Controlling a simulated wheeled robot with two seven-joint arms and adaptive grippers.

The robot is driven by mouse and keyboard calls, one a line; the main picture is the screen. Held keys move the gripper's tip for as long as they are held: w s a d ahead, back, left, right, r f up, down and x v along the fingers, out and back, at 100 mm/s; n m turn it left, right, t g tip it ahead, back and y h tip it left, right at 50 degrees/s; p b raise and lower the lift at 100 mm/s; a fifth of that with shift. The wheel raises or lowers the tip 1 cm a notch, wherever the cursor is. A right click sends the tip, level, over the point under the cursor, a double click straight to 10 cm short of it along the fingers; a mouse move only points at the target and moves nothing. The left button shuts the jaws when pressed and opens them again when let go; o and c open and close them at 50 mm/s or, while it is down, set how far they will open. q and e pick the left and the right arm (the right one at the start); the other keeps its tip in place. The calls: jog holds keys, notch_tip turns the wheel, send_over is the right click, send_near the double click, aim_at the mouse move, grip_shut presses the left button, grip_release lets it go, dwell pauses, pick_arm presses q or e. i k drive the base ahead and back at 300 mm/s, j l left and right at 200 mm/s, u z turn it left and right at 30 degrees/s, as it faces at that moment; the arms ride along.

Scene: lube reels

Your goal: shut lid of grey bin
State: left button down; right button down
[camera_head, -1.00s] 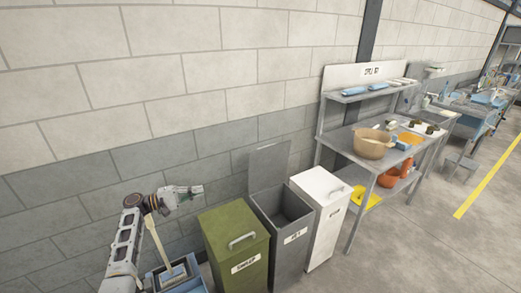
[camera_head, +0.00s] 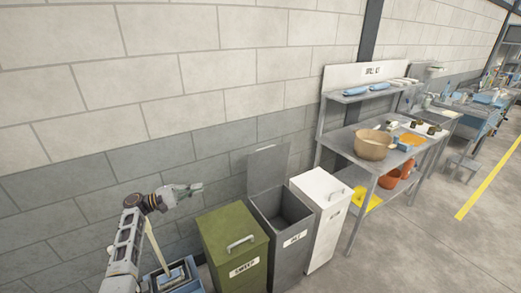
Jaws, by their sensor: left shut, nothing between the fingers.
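The grey bin (camera_head: 281,254) stands between a green bin and a white bin, against the block wall. Its lid (camera_head: 268,168) is open and stands upright at the back, near the wall, and the dark inside shows. My left gripper (camera_head: 199,187) is shut and empty, up in the air left of the raised lid and above the back of the green bin, pointing right. It is apart from the lid. My right gripper is not in view.
The green bin (camera_head: 233,245) and white bin (camera_head: 321,191) are closed, with handles on top. A metal shelf bench (camera_head: 350,138) is to the right. The floor in front is clear.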

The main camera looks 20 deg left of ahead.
aim_at(267, 167)
jog(key=i, duration=1.4)
